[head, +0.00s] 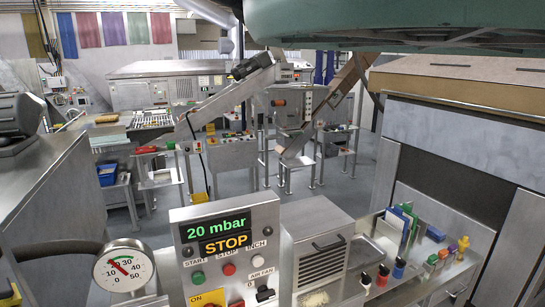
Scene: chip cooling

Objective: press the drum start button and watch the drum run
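A grey metal control panel (180,233) stands in the lower middle of the head view. Its green START button (198,277) sits at the left of a row, with a red STOP button (229,269) and a white INCH button (256,261) to its right. The display (225,236) above reads "20 mbar" in green and "STOP" in orange. Nothing covers the START button. A large rounded green body (390,22) fills the top right; I cannot tell whether it is the drum. My gripper is not in view.
A round dial gauge (124,268) stands left of the panel. A black AIR FAN switch (265,294) is low on the panel. A vented metal box (320,255) and a tray (380,285) with small coloured items are at right. Machines and tables fill the background.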

